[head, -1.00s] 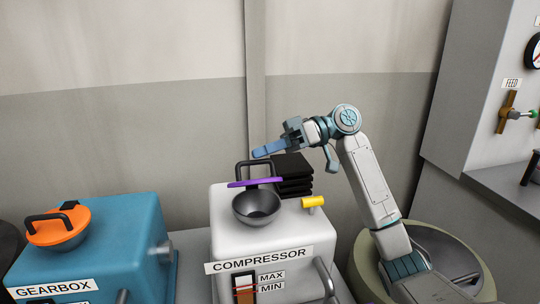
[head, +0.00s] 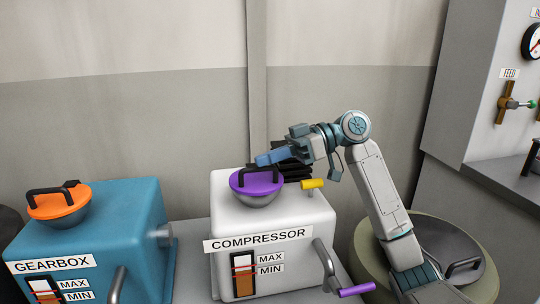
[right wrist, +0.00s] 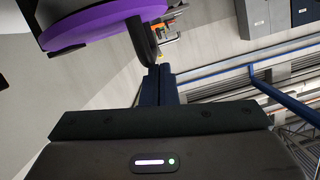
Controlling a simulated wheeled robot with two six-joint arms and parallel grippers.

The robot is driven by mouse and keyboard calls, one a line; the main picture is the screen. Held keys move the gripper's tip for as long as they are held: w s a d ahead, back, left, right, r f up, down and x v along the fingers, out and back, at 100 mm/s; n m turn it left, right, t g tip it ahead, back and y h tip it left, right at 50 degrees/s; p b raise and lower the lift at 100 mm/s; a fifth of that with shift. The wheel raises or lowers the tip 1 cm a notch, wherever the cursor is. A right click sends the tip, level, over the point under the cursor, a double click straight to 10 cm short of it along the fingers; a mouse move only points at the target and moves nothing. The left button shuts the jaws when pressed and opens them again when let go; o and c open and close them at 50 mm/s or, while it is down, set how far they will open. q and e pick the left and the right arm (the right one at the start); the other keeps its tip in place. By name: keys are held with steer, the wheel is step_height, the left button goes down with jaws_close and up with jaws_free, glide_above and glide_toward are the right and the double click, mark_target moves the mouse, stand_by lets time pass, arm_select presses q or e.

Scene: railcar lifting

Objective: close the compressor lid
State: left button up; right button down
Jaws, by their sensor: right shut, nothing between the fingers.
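The white compressor (head: 235,219) stands in the middle of the head view. Its purple lid (head: 262,181), with a dark bar handle, lies flat over the grey bowl-shaped filler (head: 258,201). The lid's purple edge (right wrist: 100,28) and dark handle also show at the top of the right wrist view. My right gripper (head: 264,159) is shut and empty, with its blue fingers just above the lid beside the handle. In the right wrist view the fingers (right wrist: 160,80) are together near the handle; whether they touch it I cannot tell. My left gripper is not in view.
A blue gearbox (head: 100,220) with an orange lid (head: 58,200) stands at left. A yellow knob (head: 313,184) is on the compressor top, with black fins (head: 294,170) behind. A round drum (head: 440,245) stands at right.

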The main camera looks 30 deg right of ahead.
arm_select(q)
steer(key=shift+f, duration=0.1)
arm_select(e)
steer(key=shift+s+f, duration=0.2)
stand_by(0.4)
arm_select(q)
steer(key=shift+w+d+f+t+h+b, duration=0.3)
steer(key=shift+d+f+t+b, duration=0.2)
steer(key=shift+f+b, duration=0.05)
arm_select(e)
steer(key=v, duration=0.7)
steer(key=shift+d, duration=0.2)
